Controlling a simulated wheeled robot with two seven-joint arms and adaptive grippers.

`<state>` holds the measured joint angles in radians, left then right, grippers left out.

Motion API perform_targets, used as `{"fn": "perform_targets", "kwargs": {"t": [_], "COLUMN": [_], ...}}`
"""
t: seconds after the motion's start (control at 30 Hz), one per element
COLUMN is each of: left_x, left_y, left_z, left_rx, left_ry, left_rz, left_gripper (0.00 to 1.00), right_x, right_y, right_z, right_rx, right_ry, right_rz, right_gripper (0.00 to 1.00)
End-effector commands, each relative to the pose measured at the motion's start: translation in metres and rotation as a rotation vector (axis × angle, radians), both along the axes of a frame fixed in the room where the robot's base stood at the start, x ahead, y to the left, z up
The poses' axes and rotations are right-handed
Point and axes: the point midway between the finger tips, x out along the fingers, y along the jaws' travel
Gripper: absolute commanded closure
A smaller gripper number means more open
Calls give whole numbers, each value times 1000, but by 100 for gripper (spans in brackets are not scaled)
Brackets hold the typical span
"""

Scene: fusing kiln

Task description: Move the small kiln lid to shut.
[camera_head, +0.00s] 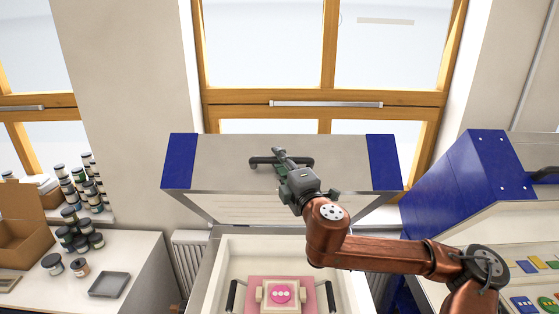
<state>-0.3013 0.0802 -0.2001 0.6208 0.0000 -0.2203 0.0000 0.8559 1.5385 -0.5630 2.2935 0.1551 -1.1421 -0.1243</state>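The small kiln's lid (230,165) is grey-white with blue ends and stands raised at the back of the kiln body (215,272). The kiln is open, and its pale inside shows below the lid. A dark bar handle (303,162) sits on the lid's upper face. My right gripper (278,156) reaches in from the right and overlaps the middle of the handle. Its fingers look close together, but whether they are closed around the bar is not clear. My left gripper is not in view.
A pink plate with a pale block and pink disc (281,293) lies inside the kiln. A larger blue-ended kiln (480,185) stands at right with colourful pieces inside. Stacked jars (85,190), a grey tray (109,284) and a cardboard box (22,232) are at left. Windows are behind.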

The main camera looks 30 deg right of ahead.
Motion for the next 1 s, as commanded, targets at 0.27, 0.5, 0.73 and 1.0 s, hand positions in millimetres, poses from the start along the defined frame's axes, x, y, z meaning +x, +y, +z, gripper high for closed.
{"fn": "perform_targets", "kwargs": {"t": [0.27, 0.5, 0.73, 1.0], "left_x": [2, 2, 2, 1], "left_y": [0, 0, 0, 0], "left_z": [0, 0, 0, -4], "left_rx": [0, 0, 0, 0], "left_ry": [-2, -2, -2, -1], "left_rz": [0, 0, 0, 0], "left_gripper": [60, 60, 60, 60], "right_x": [0, 0, 0, 1], "right_y": [0, 0, 0, 5], "right_z": [0, 0, 0, -4], "right_rx": [0, 0, 0, -1], "right_ry": [0, 0, 0, -4], "right_rz": [0, 0, 0, 6], "right_gripper": [92, 100, 100, 100]}}
